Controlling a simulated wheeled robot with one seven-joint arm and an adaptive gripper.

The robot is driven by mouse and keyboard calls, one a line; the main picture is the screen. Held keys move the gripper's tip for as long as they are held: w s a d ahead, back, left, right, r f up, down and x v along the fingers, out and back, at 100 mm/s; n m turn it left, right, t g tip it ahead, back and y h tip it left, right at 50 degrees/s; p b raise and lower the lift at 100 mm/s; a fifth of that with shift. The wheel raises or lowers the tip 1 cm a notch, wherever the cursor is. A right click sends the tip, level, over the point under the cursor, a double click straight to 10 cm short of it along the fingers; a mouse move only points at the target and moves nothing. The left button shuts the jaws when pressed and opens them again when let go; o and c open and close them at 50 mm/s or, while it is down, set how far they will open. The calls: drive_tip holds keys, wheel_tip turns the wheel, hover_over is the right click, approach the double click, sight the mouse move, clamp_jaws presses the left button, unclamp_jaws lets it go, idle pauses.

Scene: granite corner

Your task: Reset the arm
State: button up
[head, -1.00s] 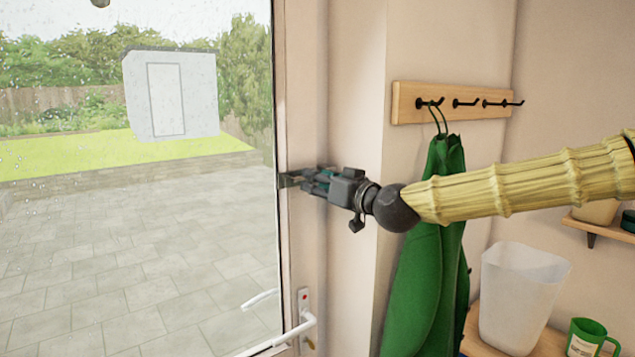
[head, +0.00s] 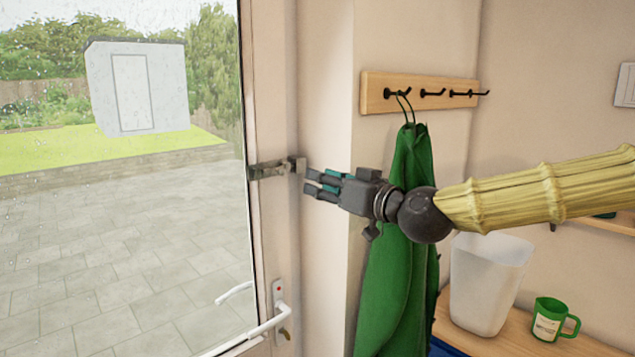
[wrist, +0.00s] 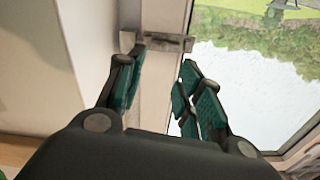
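My gripper (head: 307,181) points left at the door frame, its dark, teal-padded fingers spread and nothing between them. A grey metal latch (head: 270,169) is fixed across the edge of the glazed door and its frame. The fingertips are just to the right of the latch, seemingly with a small gap. In the wrist view the latch (wrist: 165,42) lies beyond the open fingers (wrist: 162,72). My arm reaches in from the right, nearly level, in front of the wall and a hanging green garment.
The glass door (head: 120,230) has a white lever handle (head: 262,325) low down. A wooden hook rail (head: 415,93) holds the green garment (head: 392,290) close behind my wrist. A white bin (head: 487,285) and a green mug (head: 550,322) stand on a wooden surface at lower right.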

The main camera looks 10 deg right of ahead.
drive_tip(key=shift+f, duration=0.15)
